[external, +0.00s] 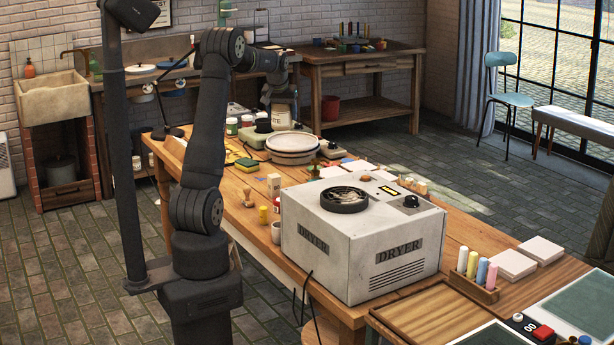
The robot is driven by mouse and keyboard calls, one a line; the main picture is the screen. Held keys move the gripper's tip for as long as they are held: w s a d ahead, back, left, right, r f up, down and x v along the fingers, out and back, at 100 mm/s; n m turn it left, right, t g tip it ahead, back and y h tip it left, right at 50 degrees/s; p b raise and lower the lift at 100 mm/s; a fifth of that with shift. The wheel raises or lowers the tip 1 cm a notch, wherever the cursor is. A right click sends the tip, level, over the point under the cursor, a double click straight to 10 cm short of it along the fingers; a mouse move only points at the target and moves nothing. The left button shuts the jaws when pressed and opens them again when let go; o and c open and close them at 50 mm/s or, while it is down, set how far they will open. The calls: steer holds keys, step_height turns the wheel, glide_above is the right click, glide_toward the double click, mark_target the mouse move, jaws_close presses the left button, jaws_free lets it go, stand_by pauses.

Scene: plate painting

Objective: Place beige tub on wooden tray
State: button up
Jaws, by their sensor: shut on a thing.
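My gripper (279,101) is at the far part of the long wooden table, pointing down. It is shut on the beige tub (284,115), which shows just under the fingers; its lower part is partly hidden by the round plate stand in front. I cannot tell whether the tub touches the table. A wooden tray (428,314), flat and empty, lies at the near end of the table, far from the gripper and in front of the dryer.
The big white dryer (345,235) stands between the gripper and the tray. A round plate stand (292,150) is just in front of the gripper. Coloured sticks in a holder (474,285), white tiles (513,263) and dark green panels (585,305) sit near the tray.

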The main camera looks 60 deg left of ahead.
steer(key=w+d+m, duration=0.3)
steer(key=w+d, duration=0.5)
steer(key=d, duration=0.6)
steer(key=w+d+m+t+h, duration=0.1)
steer(key=w+d+m+h, duration=0.15)
steer(key=d, duration=1.65)
steer(key=w+d+m+h, duration=0.1)
steer(key=d+m, duration=0.3)
steer(key=d, duration=1.5)
steer(key=s+d+m, duration=0.1)
steer(key=s+d, duration=0.3)
steer(key=d, duration=0.4)
steer(key=s+d+m+h, duration=0.15)
steer(key=s+d, duration=0.25)
steer(key=d, duration=0.4)
steer(key=s+d+m, duration=0.2)
steer(key=s+d, duration=0.2)
steer(key=d, duration=0.4)
steer(key=s+d+m+h, duration=0.1)
steer(key=s+d+m, duration=0.1)
steer(key=s+d, duration=0.7)
steer(key=s+d+m, duration=0.2)
steer(key=s+d, duration=0.5)
steer(key=s, duration=0.5)
glide_above(434, 321)
steer(key=shift+g, duration=0.4)
steer(key=shift+f, duration=11)
